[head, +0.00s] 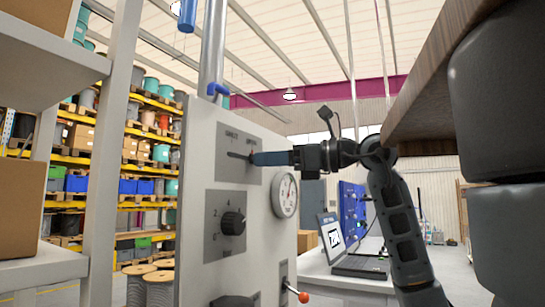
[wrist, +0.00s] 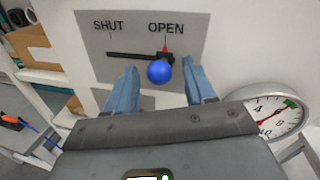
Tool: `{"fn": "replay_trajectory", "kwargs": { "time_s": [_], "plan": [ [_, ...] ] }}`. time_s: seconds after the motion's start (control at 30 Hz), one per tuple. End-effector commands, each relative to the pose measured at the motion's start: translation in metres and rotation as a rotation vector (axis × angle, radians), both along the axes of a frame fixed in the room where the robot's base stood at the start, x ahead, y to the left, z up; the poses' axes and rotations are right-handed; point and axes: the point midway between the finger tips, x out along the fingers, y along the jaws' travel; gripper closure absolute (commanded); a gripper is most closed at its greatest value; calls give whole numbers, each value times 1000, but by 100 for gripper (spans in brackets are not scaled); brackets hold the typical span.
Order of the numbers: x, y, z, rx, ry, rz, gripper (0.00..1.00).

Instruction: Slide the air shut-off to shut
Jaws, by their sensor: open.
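The air shut-off is a slider on a grey plate (wrist: 140,28) marked SHUT at left and OPEN at right. Its blue ball knob (wrist: 159,71) and red pointer (wrist: 165,44) stand at the OPEN end of the dark slot (wrist: 130,55). My gripper (wrist: 158,76) is open, with its blue fingers apart and the knob showing between them; I cannot tell whether either finger touches it. In the head view my gripper (head: 256,158) reaches from the right to the plate (head: 236,145), and the knob is hidden there.
A round gauge (head: 285,195) sits right of and below the plate on the panel; it also shows in the wrist view (wrist: 272,118). Below are a black rotary knob (head: 232,223) and a red-tipped lever (head: 302,296). A wooden-topped table (head: 425,90) overhangs at right.

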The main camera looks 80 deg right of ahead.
Motion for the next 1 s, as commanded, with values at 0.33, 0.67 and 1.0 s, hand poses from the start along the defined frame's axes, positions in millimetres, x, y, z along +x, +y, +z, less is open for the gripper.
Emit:
{"fn": "replay_trajectory", "kwargs": {
  "time_s": [0.33, 0.67, 1.0],
  "plan": [
    [0, 0, 0, 0, -1, -1, 59],
    [0, 0, 0, 0, -1, -1, 91],
    [0, 0, 0, 0, -1, -1, 100]
  ]
}}
